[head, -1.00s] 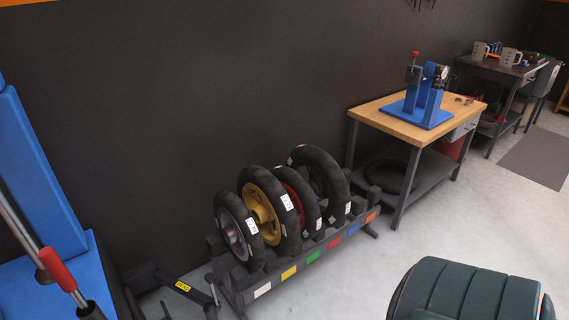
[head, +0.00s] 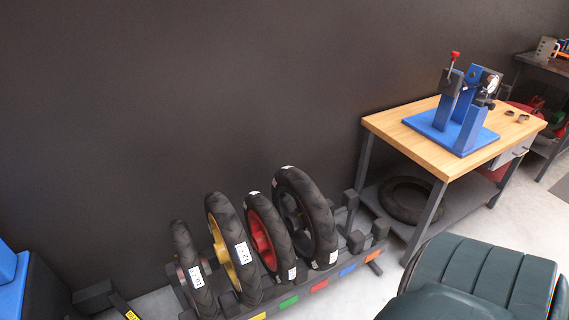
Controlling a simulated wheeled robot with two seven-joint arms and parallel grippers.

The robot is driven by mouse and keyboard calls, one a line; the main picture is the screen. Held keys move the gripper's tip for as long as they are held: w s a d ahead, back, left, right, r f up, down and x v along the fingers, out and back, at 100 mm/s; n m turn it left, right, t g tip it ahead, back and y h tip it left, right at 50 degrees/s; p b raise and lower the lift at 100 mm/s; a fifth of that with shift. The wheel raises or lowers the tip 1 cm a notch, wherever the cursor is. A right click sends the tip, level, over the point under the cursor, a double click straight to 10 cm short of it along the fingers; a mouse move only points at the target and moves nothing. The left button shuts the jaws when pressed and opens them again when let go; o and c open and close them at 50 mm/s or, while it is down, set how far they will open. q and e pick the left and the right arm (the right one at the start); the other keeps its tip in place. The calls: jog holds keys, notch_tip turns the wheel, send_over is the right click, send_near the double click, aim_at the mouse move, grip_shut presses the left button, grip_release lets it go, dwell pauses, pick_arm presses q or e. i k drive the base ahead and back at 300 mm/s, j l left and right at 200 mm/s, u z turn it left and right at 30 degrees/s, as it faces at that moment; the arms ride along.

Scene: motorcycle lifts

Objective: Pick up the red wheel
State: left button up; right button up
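The red wheel (head: 261,238) has a red rim and a black tyre with a white label. It stands upright in a dark wheel rack (head: 334,282) on the floor. The wheel with a yellow rim (head: 223,246) stands to its left. A dark-rimmed wheel (head: 309,217) stands close on its right. The red rim is partly hidden by the yellow-rimmed wheel and its own tyre. Neither of my grippers shows in the head view.
A wooden-topped bench (head: 418,134) with a blue stand (head: 466,117) is at the right, with a loose tyre (head: 408,201) on its lower shelf. A dark green padded object (head: 484,277) fills the lower right.

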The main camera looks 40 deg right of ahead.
aim_at(272, 243)
jog(key=l, duration=1)
jog(key=i+l, duration=0.1)
jog(key=l, duration=0.9)
